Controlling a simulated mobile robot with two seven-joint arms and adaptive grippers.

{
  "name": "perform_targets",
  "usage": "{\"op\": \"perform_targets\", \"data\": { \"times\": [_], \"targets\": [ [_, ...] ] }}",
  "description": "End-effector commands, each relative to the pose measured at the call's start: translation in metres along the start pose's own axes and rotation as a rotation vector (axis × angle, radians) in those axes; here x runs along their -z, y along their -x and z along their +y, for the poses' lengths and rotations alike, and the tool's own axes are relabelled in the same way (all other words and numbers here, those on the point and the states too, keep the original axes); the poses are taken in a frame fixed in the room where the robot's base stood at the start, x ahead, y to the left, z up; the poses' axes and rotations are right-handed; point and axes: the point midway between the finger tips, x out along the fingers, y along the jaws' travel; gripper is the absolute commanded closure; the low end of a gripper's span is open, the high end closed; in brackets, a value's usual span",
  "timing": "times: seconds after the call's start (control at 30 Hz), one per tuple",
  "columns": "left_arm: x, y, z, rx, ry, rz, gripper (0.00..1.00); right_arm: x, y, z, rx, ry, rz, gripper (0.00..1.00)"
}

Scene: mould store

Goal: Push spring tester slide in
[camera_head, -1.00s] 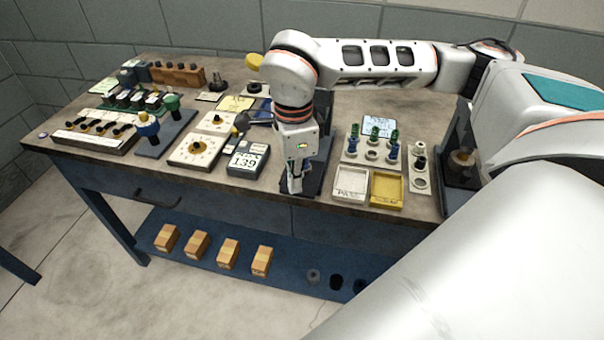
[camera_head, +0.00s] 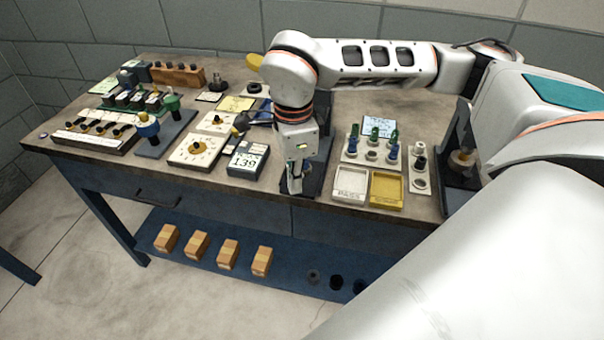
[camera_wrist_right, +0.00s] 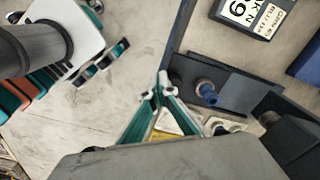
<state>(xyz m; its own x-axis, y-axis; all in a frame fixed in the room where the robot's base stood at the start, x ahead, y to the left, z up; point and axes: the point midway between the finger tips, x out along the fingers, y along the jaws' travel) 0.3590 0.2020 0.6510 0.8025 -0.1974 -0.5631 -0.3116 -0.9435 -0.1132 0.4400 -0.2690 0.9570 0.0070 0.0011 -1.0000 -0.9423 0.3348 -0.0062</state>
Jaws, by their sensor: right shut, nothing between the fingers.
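The spring tester's dark base (camera_head: 318,180) lies at the bench's front edge, mostly hidden behind my right gripper in the head view. In the right wrist view the dark base (camera_wrist_right: 235,88) shows more clearly, with a blue-and-dark round piece (camera_wrist_right: 207,93) on it and a small knob near its outer end. I cannot tell how far in the slide is. My right gripper (camera_head: 295,190) points down, shut and empty, at the front of the tester. In the wrist view its fingertips (camera_wrist_right: 163,80) meet beside the base's outer end; contact is unclear. My left gripper is out of view.
A display box reading 139 (camera_head: 248,160) stands left of the tester. White (camera_head: 350,185) and yellow (camera_head: 387,190) trays and a rack of green and blue pieces (camera_head: 372,147) are to its right. Floor space is free before the bench.

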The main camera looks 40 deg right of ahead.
Motion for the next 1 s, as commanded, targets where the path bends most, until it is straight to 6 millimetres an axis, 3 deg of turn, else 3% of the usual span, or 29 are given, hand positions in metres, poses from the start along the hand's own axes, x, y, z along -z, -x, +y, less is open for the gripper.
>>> {"op": "perform_targets", "data": {
  "times": [0.03, 0.17, 1.0],
  "targets": [
    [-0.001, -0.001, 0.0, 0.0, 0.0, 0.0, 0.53, 0.001, -0.007, 0.005, -0.018, 0.005, 0.01, 1.0],
    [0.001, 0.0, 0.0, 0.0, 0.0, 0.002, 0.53, 0.003, -0.007, 0.003, -0.017, 0.003, 0.01, 1.0],
    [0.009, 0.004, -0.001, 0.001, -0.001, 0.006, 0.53, 0.02, -0.002, -0.033, -0.004, 0.0, 0.003, 1.0]
  ]
}}
